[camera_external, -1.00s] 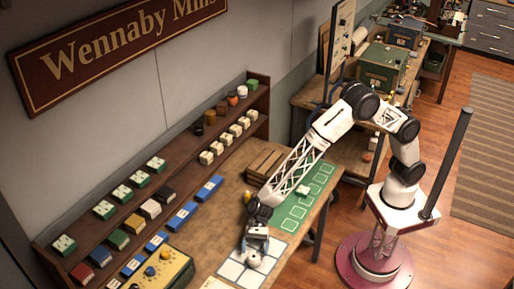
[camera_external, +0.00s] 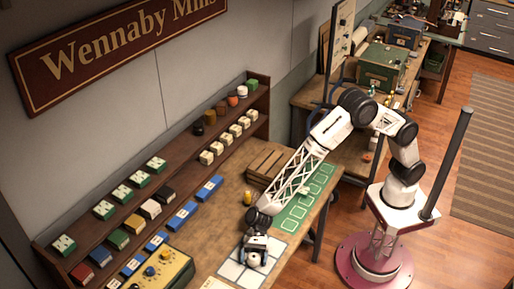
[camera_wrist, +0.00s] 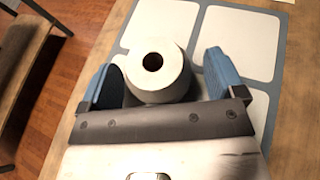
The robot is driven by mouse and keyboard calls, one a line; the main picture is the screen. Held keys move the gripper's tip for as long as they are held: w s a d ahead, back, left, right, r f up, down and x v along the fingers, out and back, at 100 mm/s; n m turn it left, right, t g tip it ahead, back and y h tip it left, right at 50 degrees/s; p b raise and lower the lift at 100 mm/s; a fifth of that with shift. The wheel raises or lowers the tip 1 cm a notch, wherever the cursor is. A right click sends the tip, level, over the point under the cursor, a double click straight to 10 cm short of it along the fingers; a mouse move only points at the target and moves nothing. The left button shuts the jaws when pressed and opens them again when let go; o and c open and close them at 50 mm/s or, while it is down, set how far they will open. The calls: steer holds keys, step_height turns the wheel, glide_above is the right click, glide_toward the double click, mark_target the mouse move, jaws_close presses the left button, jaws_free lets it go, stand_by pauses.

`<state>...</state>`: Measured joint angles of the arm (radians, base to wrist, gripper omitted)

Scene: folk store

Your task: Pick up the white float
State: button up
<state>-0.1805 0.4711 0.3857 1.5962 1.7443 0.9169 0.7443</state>
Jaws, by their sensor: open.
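The white float (camera_wrist: 172,82) is a round white piece with a dark hole in its top. In the wrist view it stands between the two blue fingers of my gripper (camera_wrist: 163,78), with a gap visible on each side. The fingers are open. In the external view my gripper (camera_external: 256,247) is low over the white-squared mat (camera_external: 232,270) near the table's front edge, and the float (camera_external: 253,259) shows just below it. The float's base is partly hidden by the gripper.
A green mat with outlined squares (camera_external: 296,217) lies to the right, a wooden crate (camera_external: 266,166) behind, and a yellow box with knobs (camera_external: 163,269) to the left. Shelves line the wall.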

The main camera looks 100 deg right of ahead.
mark_target(254, 260)
steer(key=c, duration=1)
steer(key=shift+r, duration=0.1)
steer(key=shift+r, duration=1.35)
steer(key=shift+s+r, duration=0.15)
steer(key=shift+r, duration=0.25)
steer(key=s+d, duration=0.1)
steer(key=s, duration=0.4)
steer(key=s+d+r, duration=0.1)
steer(key=s+d, duration=0.1)
steer(key=s, duration=0.3)
steer(key=s+d, duration=0.2)
steer(key=s, duration=0.3)
steer(key=shift+r, duration=0.15)
